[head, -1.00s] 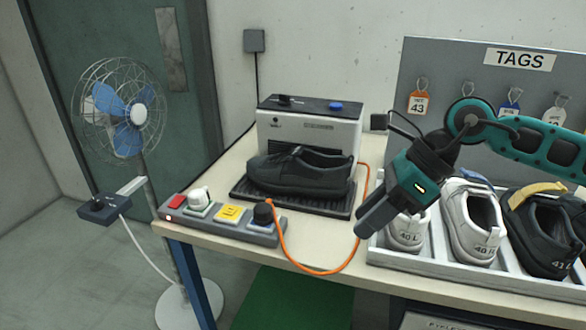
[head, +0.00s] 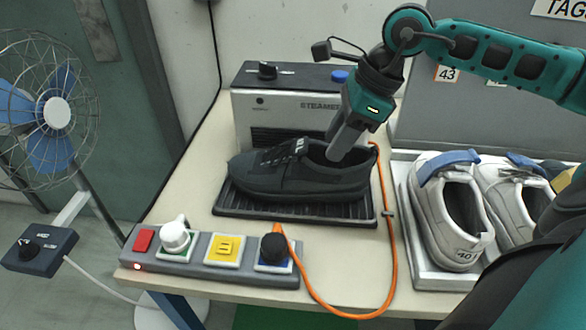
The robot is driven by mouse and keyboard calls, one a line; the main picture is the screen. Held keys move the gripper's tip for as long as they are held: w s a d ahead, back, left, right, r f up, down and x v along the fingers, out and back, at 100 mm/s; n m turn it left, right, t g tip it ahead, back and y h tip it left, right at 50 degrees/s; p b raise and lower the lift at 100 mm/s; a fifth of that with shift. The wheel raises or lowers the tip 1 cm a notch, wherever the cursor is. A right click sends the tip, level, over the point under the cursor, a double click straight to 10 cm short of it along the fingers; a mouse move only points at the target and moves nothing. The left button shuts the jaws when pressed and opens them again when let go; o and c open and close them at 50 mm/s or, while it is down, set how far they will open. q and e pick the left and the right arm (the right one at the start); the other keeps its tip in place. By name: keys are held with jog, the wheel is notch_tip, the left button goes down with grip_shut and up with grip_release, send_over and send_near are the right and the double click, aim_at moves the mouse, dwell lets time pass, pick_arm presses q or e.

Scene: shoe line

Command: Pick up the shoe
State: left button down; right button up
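A black lace-up shoe (head: 270,172) sits on the black ribbed tray (head: 300,212) of the steamer (head: 290,110), toe to the left and heel to the right. My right gripper (head: 338,155) comes down from above, with its grey fingertips at the shoe's opening near the heel. The fingers overlap in this view, so I cannot tell whether they are open or shut, or whether they touch the shoe. The shoe still rests on the tray. My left gripper is not in view.
A control strip (head: 208,262) with buttons and knobs lies along the front edge. An orange cable (head: 393,250) loops right of the steamer. White shoes (head: 450,215) stand in a pale rack (head: 422,265) at right. A fan (head: 45,120) stands at left.

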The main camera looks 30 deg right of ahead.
aim_at(315, 169)
jog(key=x, duration=0.5)
jog(key=shift+a+f, duration=0.15)
jog(key=shift+a+x, duration=0.15)
jog(key=shift+x, duration=1.2)
jog(key=shift+a+x, duration=0.15)
jog(key=shift+x, duration=1.2)
grip_shut()
jog(key=shift+r, duration=0.2)
